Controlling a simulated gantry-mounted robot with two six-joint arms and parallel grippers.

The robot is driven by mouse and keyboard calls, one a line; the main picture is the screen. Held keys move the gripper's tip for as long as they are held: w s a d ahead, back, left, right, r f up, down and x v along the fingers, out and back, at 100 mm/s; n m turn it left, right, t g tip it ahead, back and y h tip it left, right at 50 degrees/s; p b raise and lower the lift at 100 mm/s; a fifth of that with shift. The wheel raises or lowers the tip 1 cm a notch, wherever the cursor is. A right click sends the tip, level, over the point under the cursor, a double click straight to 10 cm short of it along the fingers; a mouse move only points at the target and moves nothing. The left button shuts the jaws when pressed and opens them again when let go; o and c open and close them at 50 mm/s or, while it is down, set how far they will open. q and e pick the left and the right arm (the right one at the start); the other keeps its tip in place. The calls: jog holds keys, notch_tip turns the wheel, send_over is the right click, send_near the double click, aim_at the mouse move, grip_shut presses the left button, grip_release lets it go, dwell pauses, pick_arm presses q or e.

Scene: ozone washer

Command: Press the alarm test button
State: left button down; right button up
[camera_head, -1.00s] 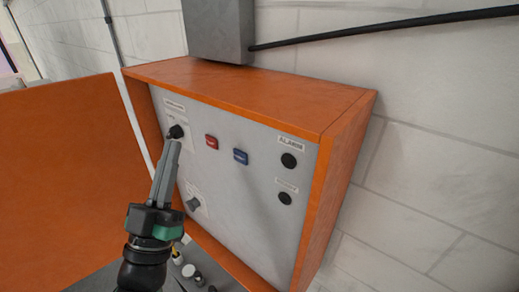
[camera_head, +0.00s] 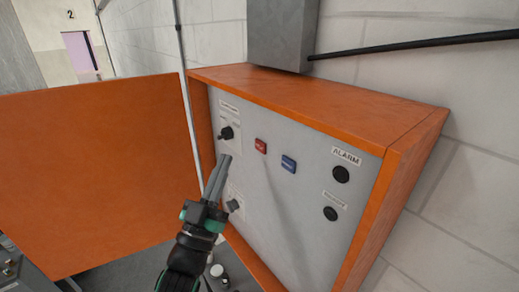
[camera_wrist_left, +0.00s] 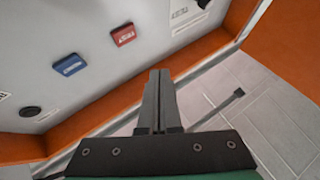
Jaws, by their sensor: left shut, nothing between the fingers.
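The grey control panel (camera_head: 262,205) sits inside an orange box on the wall. A round black part (camera_head: 341,174) sits under the label "ALARM" at its upper right, with another round black part (camera_head: 331,213) below it under an unreadable label. A red button (camera_head: 261,146) and a blue button (camera_head: 289,164) are at the panel's upper middle. They also show in the left wrist view, red button (camera_wrist_left: 122,35) and blue button (camera_wrist_left: 70,64). My left gripper (camera_head: 223,160) is shut and empty, its tips in front of the panel's left part, just below a black knob (camera_head: 227,132).
An open orange door (camera_head: 90,170) stands to the left of the box. A grey knob (camera_head: 233,206) is low on the panel, partly beside my gripper. A grey wall box (camera_head: 282,35) with a black cable (camera_head: 410,44) is above.

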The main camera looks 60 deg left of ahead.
aim_at(256, 140)
pick_arm(q)
jog(key=shift+w+a+b, duration=0.25)
jog(key=shift+w+b, duration=0.3)
jog(key=shift+w, duration=0.9)
jog(key=shift+w+a+b, duration=0.2)
jog(key=shift+w+b, duration=0.3)
jog(key=shift+w, duration=0.9)
jog(key=shift+w+b, duration=0.35)
jog(key=shift+w, duration=0.1)
jog(key=shift+w+a+b, duration=0.15)
jog(key=shift+w+b, duration=0.15)
jog(key=shift+w, duration=0.05)
jog(key=shift+s, duration=0.1)
dwell(0.3)
jog(key=shift+s+p, duration=0.35)
jog(key=shift+s, duration=0.35)
